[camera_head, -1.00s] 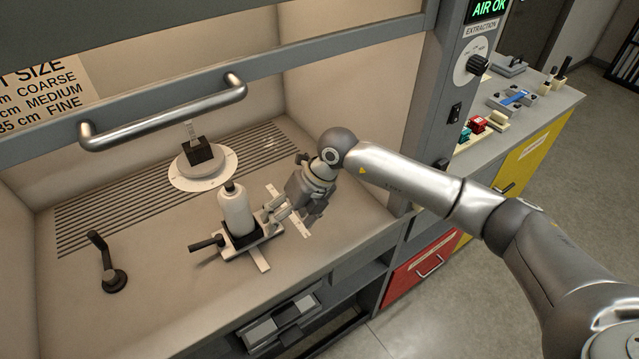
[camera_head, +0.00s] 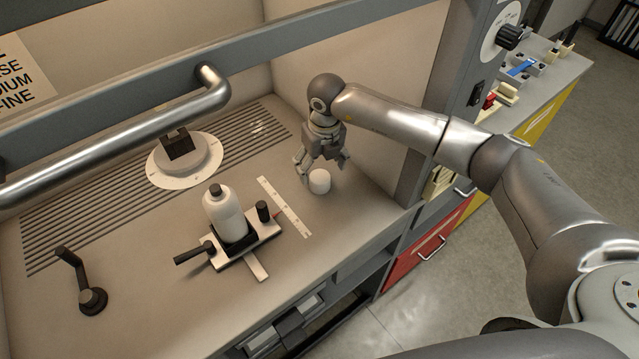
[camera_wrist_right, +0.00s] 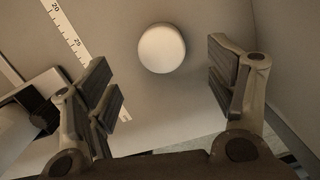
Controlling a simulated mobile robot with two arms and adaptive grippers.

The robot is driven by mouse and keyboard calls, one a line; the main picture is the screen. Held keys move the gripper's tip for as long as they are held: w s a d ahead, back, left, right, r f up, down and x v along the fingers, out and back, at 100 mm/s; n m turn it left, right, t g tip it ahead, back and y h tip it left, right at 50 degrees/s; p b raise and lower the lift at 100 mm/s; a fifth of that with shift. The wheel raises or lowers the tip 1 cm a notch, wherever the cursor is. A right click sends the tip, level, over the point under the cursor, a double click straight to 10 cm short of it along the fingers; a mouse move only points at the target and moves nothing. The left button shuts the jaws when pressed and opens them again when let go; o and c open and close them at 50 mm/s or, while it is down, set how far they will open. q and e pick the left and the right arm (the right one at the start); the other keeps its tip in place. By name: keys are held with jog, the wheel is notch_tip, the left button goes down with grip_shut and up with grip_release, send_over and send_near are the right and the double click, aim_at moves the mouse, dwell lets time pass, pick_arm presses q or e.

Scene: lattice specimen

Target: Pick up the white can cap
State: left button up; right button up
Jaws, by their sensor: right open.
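The white can cap (camera_head: 319,181) is a short white cylinder standing on the hood floor, to the right of the white ruler strip. In the right wrist view the cap (camera_wrist_right: 161,48) shows as a pale round disc beyond the fingertips, between the two fingers sideways. My right gripper (camera_head: 325,171) is open and empty, pointing down just above and behind the cap; its open fingers also show in the right wrist view (camera_wrist_right: 168,88). I see no contact between the fingers and the cap. My left gripper is not in view.
A white bottle (camera_head: 224,214) with a black top stands in a clamp fixture (camera_head: 262,238) left of the cap. The ruler strip (camera_head: 284,206) lies between them. A round dial plate (camera_head: 160,172) is farther back. The hood's side wall (camera_head: 385,110) rises on the right.

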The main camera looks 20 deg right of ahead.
aim_at(320, 176)
jog(key=shift+w+f, duration=0.15)
jog(key=shift+f, duration=0.35)
notch_tip(320, 176, down, 3)
jog(key=shift+w+r+b, duration=0.1)
jog(key=shift+b, duration=0.85)
jog(key=shift+w+f+b, duration=0.2)
jog(key=shift+f+b, duration=0.45)
jog(key=shift+f, duration=0.45)
jog(key=c, duration=0.4)
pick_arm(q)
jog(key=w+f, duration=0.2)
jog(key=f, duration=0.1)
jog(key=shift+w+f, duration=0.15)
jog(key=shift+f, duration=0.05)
pick_arm(e)
jog(key=c, duration=0.4)
